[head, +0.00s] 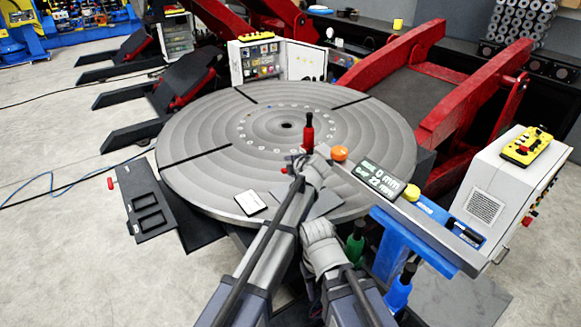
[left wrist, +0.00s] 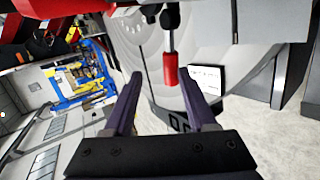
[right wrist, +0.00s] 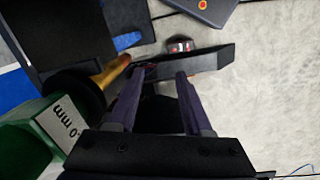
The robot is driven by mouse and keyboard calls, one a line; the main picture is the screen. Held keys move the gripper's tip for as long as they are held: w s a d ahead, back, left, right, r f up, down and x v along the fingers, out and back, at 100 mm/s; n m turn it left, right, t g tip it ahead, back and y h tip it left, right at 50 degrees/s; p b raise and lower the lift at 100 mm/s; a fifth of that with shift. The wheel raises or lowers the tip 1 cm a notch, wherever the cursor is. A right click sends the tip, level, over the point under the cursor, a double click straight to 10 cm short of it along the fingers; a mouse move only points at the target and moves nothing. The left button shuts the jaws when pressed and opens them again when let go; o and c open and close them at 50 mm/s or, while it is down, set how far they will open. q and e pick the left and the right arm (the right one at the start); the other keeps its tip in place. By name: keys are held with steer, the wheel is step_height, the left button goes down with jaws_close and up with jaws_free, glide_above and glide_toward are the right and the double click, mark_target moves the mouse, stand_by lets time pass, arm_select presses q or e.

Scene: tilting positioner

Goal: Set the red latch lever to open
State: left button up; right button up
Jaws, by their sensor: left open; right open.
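The red latch lever (head: 308,133) stands upright in the head view, near the front half of the round grey table, with a dark narrow tip. In the left wrist view a red handle (left wrist: 170,72) on a thin metal rod shows just beyond my left gripper (left wrist: 160,78). The gripper is open, its fingertips either side of the handle's line; I cannot tell whether they touch it. My right gripper (right wrist: 160,73) is open and empty, in front of a dark bar (right wrist: 200,62). In the head view, my arms partly hide the lever's base.
The round table (head: 200,130) fills the middle. An orange knob (head: 340,153) and a display (head: 377,180) are right of the lever. Green (head: 355,246) and blue (head: 398,290) handles stand near my right arm. A control box (head: 505,190) is at right.

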arm_select(q)
step_height(320, 180, up, 8)
steer(key=p, duration=0.7)
steer(key=shift+r, duration=0.1)
steer(key=shift+c, duration=0.8)
steer(key=shift+m+p, duration=0.4)
steer(key=shift+m, duration=0.6)
steer(key=c, duration=0.3)
steer(key=m, duration=0.3)
steer(key=m+g+p, duration=0.1)
steer(key=m, duration=0.2)
steer(key=shift+w+a+f+m+h, duration=0.1)
steer(key=shift+w+f+m+h, duration=0.1)
steer(key=shift+m+h, duration=0.1)
steer(key=c, duration=0.4)
steer(key=m, duration=0.4)
steer(key=shift+f+g+p, duration=0.15)
steer(key=shift+g+p, duration=0.15)
steer(key=shift+p, duration=0.05)
jaws_close()
steer(key=m, duration=0.5)
steer(key=shift+f+m+g+h, duration=0.25)
steer(key=shift+m+g+h, duration=0.05)
steer(key=shift+g, duration=0.1)
